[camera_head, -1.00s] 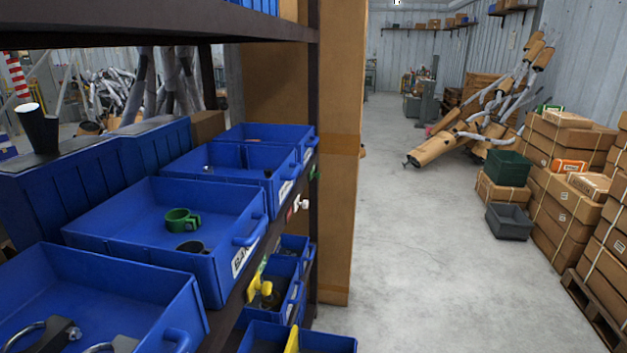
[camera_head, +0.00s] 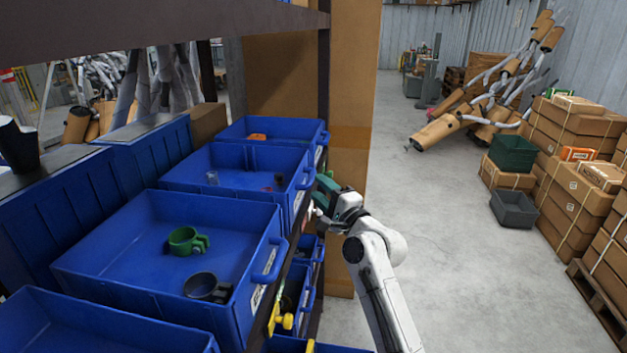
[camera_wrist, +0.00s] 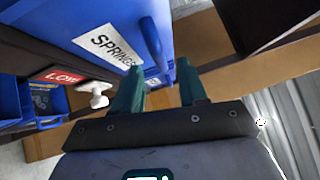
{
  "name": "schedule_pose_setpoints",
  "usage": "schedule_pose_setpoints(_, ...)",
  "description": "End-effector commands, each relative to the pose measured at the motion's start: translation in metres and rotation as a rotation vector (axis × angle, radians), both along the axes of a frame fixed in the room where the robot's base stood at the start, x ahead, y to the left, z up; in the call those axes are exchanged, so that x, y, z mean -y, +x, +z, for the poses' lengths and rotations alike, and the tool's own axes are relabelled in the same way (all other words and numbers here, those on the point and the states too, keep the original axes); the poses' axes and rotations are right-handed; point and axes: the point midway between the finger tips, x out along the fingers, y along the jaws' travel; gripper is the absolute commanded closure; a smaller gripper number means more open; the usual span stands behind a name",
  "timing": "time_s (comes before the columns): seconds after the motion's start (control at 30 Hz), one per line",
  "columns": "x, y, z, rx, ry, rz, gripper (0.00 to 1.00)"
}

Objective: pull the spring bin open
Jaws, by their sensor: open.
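The spring bin is a blue bin whose white SPRINGS label (camera_wrist: 112,45) shows in the wrist view. Its blue handle (camera_wrist: 153,44) stands out from the front, just past my fingertips. In the head view it appears to be the second-farthest blue bin (camera_head: 226,181) on the upper shelf, with a few small items inside. My gripper (camera_wrist: 161,75) is open, its two green fingers apart, with the lower end of the handle appearing between the tips. In the head view my gripper (camera_head: 322,190) is beside that bin's front; contact cannot be told.
A blue bin with a green clamp (camera_head: 187,240) stands nearer, and another (camera_head: 262,131) farther. A white knob (camera_wrist: 95,93) and red LOW tag (camera_wrist: 62,76) sit below the label. A dark shelf post and cardboard (camera_head: 352,110) stand close beyond. The floor (camera_head: 450,240) at right is open.

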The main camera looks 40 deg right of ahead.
Motion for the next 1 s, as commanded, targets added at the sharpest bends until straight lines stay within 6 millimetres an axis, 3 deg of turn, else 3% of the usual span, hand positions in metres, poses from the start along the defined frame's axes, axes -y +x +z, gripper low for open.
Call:
schedule_pose_setpoints(0.23,0.004,0.031,0.005,-0.001,-0.001,0.001,0.58)
schedule_pose_setpoints(0.67,0.005,0.038,0.005,-0.001,-0.001,0.000,0.59)
schedule_pose_setpoints(1.0,0.005,0.038,0.005,-0.001,-0.001,0.000,0.91)
